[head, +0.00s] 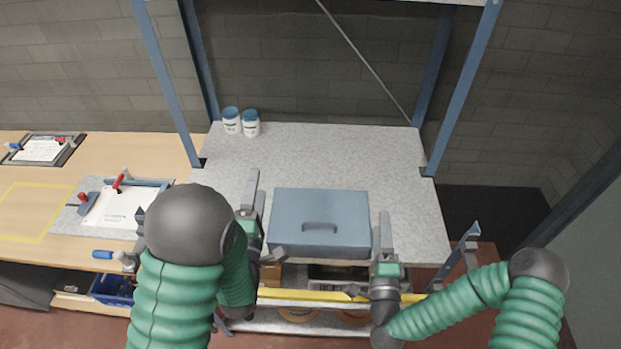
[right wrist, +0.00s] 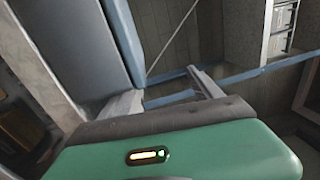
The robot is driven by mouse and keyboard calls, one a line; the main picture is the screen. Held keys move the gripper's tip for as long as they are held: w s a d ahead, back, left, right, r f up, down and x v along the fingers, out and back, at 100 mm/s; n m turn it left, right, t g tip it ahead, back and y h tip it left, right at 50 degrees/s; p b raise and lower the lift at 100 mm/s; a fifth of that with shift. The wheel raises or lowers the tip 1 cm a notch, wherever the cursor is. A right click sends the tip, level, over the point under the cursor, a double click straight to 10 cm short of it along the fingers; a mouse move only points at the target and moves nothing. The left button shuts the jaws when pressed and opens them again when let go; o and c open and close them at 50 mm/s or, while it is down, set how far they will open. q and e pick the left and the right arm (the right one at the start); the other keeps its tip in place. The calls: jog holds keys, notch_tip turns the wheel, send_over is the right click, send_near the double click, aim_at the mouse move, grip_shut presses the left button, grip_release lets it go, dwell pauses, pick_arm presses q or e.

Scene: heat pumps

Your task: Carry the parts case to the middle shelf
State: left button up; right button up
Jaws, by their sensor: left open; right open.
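The parts case (head: 320,211) is a closed blue-grey box with a dark handle on its front. It appears level at the front of the grey speckled middle shelf (head: 404,172); I cannot tell whether it rests on it fully. My left gripper (head: 267,213) is open at the case's left side. My right gripper (head: 368,252) is open at its right front corner. In the right wrist view the case (right wrist: 75,45) fills the upper left, close to the fingers of the right gripper (right wrist: 165,92). Contact between the fingers and the case is unclear.
Two white jars with blue lids (head: 241,122) stand at the shelf's back left. Blue posts (head: 458,90) frame the shelf. A yellow bar (head: 310,295) and lower bins lie below. A wooden bench (head: 100,155) with clamps and papers is at left. The shelf behind the case is clear.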

jog(key=s+f, duration=0.1)
jog(key=s, duration=0.8)
jog(key=shift+f, duration=0.2)
jog(key=shift+s, duration=0.1)
